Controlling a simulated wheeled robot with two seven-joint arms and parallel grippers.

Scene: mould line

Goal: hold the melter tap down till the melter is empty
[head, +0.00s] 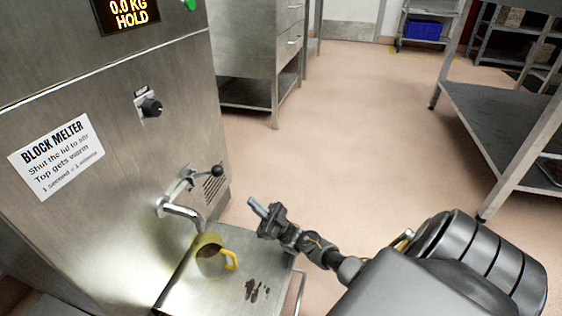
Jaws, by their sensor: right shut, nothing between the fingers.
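The block melter (110,150) is a steel cabinet at the left, with a display (128,14) reading 0.0 KG HOLD. Its tap is a bent spout (183,212) with a lever ending in a black ball (217,171). My right gripper (258,208) is shut and empty, to the right of the tap and apart from the lever and mug. My left gripper is not in view.
A steel cabinet (258,45) stands behind the melter. A steel table (500,110) is at the right. The floor (340,120) between is clear.

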